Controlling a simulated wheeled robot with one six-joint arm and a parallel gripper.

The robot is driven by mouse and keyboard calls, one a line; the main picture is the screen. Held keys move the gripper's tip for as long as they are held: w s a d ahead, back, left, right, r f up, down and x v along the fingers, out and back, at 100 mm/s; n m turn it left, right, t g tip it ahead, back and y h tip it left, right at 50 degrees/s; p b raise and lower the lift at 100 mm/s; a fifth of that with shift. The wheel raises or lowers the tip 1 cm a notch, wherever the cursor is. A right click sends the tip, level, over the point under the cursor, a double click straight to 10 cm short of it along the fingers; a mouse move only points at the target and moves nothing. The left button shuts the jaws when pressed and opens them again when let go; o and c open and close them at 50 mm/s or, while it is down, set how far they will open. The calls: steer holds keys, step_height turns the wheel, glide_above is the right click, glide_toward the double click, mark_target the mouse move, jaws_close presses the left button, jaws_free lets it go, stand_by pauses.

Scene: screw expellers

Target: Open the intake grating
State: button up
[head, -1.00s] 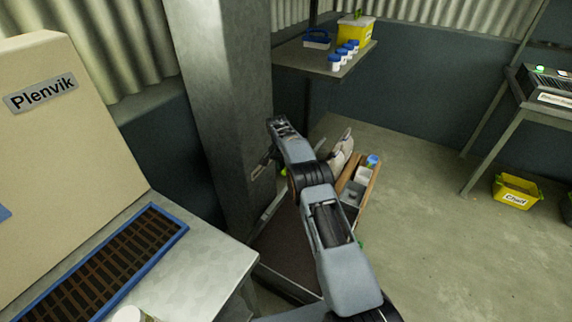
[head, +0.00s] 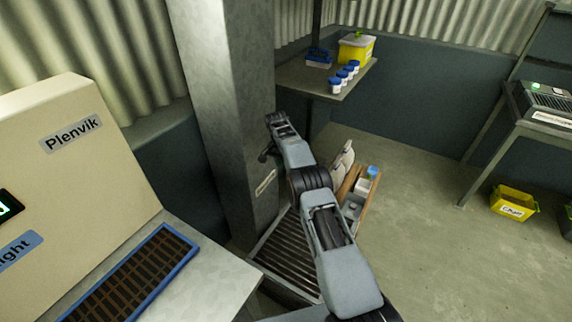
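A dark grating with a blue frame (head: 188,256) lies in the metal top of the beige Plenvik machine at lower left. It looks flat. A second, slatted grating (head: 280,258) lies low at the foot of the grey pillar, partly hidden by my arm. I cannot tell which one is the intake grating. My arm reaches up the middle of the head view, and its end, my gripper (head: 266,154), is near the pillar, apart from the blue-framed grating. The fingers are small and dark, so I cannot tell whether they are open or shut.
The grey pillar (head: 225,110) stands close left of my arm. A wooden tray (head: 371,192) with small items lies right of the arm. A shelf (head: 300,76) holds several blue-capped jars and a yellow box. A yellow bin (head: 513,202) stands right. Floor between is clear.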

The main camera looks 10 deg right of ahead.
steer(key=shift+w+a+r+p, duration=0.1)
steer(key=shift+r+p, duration=0.5)
steer(key=shift+r, duration=0.2)
steer(key=shift+w+a+r+p, duration=0.1)
steer(key=shift+r+p, duration=0.45)
steer(key=shift+r, duration=0.2)
